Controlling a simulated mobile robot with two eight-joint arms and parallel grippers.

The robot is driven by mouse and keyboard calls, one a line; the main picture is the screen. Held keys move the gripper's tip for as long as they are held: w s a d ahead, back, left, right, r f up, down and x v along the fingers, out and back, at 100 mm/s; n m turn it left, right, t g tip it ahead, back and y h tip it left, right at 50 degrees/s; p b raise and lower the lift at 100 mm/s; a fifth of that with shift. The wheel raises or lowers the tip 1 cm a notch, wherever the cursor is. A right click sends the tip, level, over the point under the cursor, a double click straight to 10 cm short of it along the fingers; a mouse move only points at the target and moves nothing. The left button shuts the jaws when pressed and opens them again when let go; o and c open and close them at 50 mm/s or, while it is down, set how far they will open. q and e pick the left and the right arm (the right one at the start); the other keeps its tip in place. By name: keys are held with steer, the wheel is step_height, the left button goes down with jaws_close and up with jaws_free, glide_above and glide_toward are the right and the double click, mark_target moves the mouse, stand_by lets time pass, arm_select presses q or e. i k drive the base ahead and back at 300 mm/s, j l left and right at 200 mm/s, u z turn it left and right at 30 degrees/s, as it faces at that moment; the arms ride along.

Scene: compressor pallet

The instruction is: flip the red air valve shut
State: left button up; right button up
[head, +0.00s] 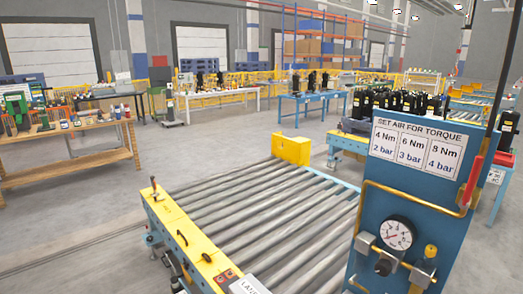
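The red air valve shows as a long red handle (472,181) at the right edge of a blue panel (380,185). The handle stands nearly upright, leaning slightly to the right at its top. A brass pipe (410,199) runs across the panel to just below the handle. The valve body is too small to make out clearly. A round white pressure gauge (397,233) sits lower on the panel; its reading is too small to tell. Neither of my grippers is in view.
A roller conveyor (275,220) with yellow end plates lies left of the panel. A torque sign (416,147) tops the panel, and a brass-and-yellow regulator (428,258) sits beside the gauge. A wooden workbench (70,140) stands far left. Grey floor (190,150) is open between.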

mark_target(464, 204)
steer(key=z, duration=1.4)
